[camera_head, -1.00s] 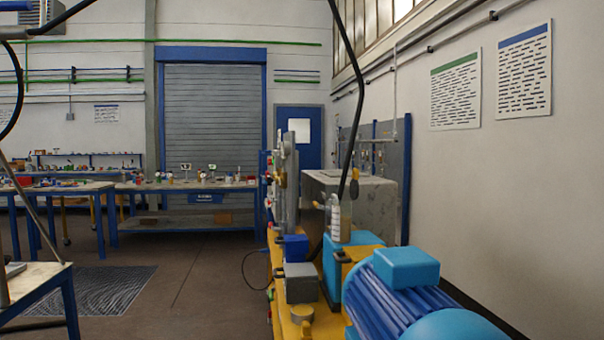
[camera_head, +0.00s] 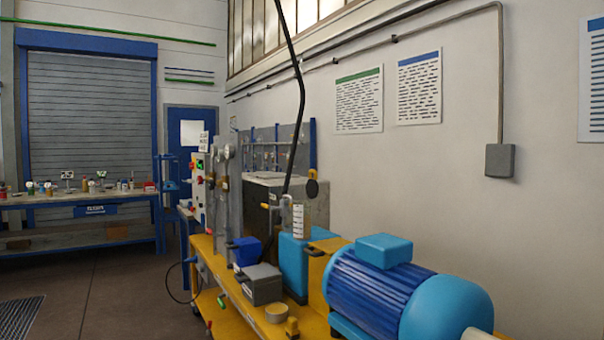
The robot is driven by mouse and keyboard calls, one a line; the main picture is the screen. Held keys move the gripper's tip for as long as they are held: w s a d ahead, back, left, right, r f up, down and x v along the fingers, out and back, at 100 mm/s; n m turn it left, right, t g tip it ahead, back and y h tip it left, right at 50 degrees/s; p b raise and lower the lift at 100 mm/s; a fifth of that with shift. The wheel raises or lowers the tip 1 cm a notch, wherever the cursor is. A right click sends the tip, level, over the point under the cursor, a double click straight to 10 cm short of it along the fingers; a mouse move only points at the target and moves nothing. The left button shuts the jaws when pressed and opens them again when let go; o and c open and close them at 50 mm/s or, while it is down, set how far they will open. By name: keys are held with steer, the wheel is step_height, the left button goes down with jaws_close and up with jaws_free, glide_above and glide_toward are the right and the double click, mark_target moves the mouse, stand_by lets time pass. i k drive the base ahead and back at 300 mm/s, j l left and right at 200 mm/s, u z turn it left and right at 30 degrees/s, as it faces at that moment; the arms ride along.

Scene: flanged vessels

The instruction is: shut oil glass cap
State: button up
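A clear upright oil glass with pale markings (camera_head: 301,220) stands on the blue housing (camera_head: 293,262) behind the motor. My gripper is not in view.
A blue ribbed motor (camera_head: 385,290) fills the near right of the yellow bench (camera_head: 235,290). A grey box (camera_head: 262,287) sits left of the housing. A black cable (camera_head: 298,110) hangs in front. Open floor (camera_head: 110,285) lies left; a wall bounds the right.

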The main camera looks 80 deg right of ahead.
mark_target(312, 187)
steer(key=i+l+z, duration=0.1)
steer(key=i+z, duration=0.85)
steer(key=z, duration=0.2)
steer(key=i+z, duration=0.65)
steer(key=z, duration=0.15)
steer(key=i+z, duration=0.7)
steer(key=z, duration=0.15)
steer(key=i+j+z, duration=0.1)
steer(key=i+z, duration=0.2)
steer(key=z, duration=0.15)
steer(key=i, duration=0.45)
